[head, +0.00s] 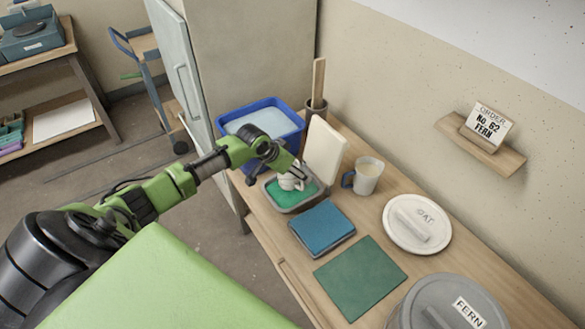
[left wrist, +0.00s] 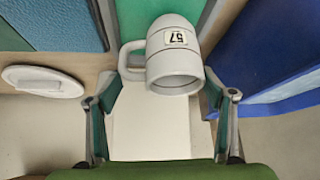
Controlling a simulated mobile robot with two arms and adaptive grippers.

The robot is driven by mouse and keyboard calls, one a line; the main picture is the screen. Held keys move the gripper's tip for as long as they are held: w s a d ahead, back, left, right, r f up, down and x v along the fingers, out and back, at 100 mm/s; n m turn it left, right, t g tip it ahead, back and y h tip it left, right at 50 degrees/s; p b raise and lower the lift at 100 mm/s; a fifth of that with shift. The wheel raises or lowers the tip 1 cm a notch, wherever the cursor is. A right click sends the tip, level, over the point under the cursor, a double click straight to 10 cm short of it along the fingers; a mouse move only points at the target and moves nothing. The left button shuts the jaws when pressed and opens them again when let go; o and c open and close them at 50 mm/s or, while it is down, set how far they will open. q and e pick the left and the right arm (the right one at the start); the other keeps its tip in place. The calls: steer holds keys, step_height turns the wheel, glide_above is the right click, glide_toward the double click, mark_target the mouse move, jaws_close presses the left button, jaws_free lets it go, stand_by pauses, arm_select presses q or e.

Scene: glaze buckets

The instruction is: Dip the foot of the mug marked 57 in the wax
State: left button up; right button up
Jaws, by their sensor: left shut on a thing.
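The white mug marked 57 (left wrist: 175,65) is between the fingers of my left gripper (left wrist: 162,92) in the left wrist view. Its number label faces up in that picture and its handle is to the left. In the head view my left gripper (head: 295,174) is shut on this mug (head: 289,183), over the grey tray (head: 301,205) with a green surface (head: 283,196), likely the wax. The mug's foot points toward the green; whether it touches cannot be told. My right gripper is not in view.
A blue tub (head: 230,131) stands behind the tray, and a white slab (head: 324,152) beside it. An order card (head: 488,125) reads No. 62 FERN.

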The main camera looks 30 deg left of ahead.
arm_select(q)
steer(key=shift+f+b, duration=0.35)
steer(key=shift+f, duration=0.45)
steer(key=shift+f, duration=0.15)
stand_by(1.0)
stand_by(0.6)
steer(key=shift+r+p, duration=1.45)
steer(key=shift+p, duration=0.15)
stand_by(0.3)
step_height(320, 180, up, 4)
steer(key=p, duration=0.4)
steer(key=shift+r+p, duration=0.2)
steer(key=shift+p, duration=0.15)
